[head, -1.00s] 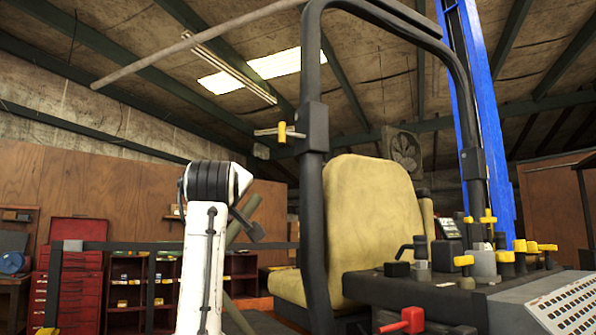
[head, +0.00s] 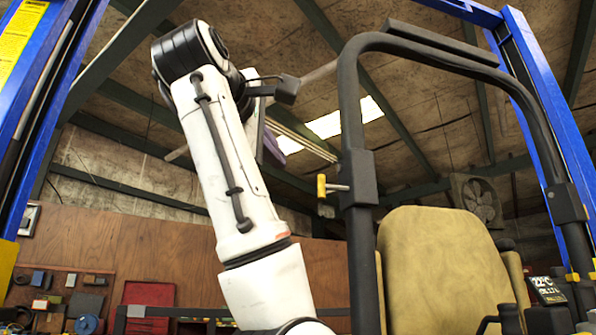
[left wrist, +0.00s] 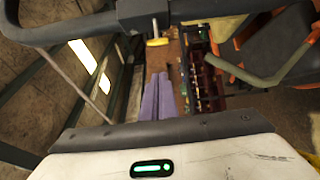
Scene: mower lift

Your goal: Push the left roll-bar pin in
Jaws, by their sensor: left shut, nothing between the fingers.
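The left roll-bar pin (head: 322,186) has a yellow handle. A length of bare metal shaft shows between the handle and the dark block (head: 358,178) on the roll bar's left post. In the left wrist view the pin's yellow handle (left wrist: 158,42) is just below the block (left wrist: 142,14). My left gripper (head: 272,150) has purple fingers, partly hidden behind my arm in the head view. It is left of the pin and apart from it. In the left wrist view its fingers (left wrist: 158,80) are shut and empty, pointing up toward the pin. My right gripper is not in view.
The black roll bar (head: 358,110) arches over the tan seat (head: 440,265). Blue lift posts (head: 548,110) stand at right and left. A grey bar slants behind my left arm. The space between my left fingers and the pin looks clear.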

